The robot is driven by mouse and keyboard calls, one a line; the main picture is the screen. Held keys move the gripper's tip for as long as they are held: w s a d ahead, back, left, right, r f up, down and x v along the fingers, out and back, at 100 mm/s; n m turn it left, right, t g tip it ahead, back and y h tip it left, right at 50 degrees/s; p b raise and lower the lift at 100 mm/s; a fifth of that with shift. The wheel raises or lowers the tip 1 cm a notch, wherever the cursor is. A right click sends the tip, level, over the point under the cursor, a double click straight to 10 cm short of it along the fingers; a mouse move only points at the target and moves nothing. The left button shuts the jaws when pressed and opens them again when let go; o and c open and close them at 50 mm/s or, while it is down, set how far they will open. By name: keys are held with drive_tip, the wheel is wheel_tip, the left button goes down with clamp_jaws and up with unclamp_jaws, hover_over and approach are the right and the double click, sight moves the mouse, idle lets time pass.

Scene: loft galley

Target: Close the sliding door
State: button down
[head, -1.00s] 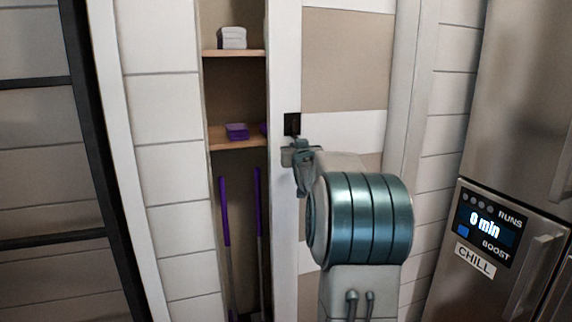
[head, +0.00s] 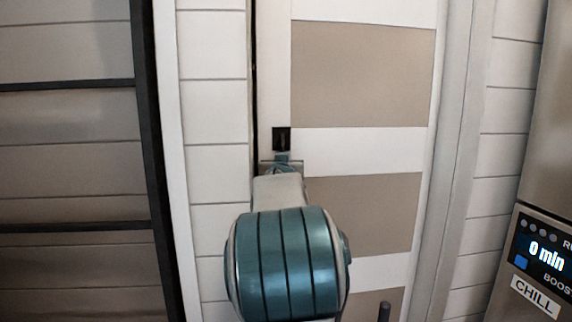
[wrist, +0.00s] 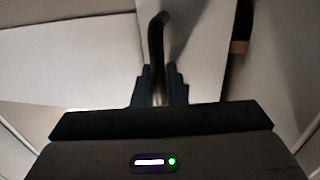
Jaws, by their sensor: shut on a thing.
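The sliding door (head: 363,75), white with tan panels, covers almost all of the closet opening in the head view. A thin dark strip runs along its left edge, beside the white plank wall. The black handle plate (head: 281,139) is near that edge. My gripper (head: 282,160) is at the handle, its fingertips partly hidden by my arm. In the wrist view, my gripper's fingers (wrist: 158,88) are shut on the dark curved door handle (wrist: 157,38). A narrow dark gap with a bit of wooden shelf (wrist: 239,47) shows to the right there.
A dark-framed panel (head: 70,160) is at the far left. White plank wall (head: 214,125) lies directly left of the door.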

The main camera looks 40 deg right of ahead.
drive_tip(key=shift+s+d+f, duration=0.25)
drive_tip(key=shift+s+d, duration=0.05)
drive_tip(key=shift+d, duration=0.2)
drive_tip(key=c, duration=1.6)
unclamp_jaws()
drive_tip(key=shift+s+a+r, duration=0.1)
drive_tip(key=shift+o, duration=0.2)
drive_tip(key=shift+a+r, duration=0.1)
drive_tip(key=shift+a, duration=0.15)
drive_tip(key=p+v, duration=0.4)
drive_tip(key=v, duration=0.9)
drive_tip(key=shift+s+a, duration=0.15)
drive_tip(key=shift+a, duration=0.15)
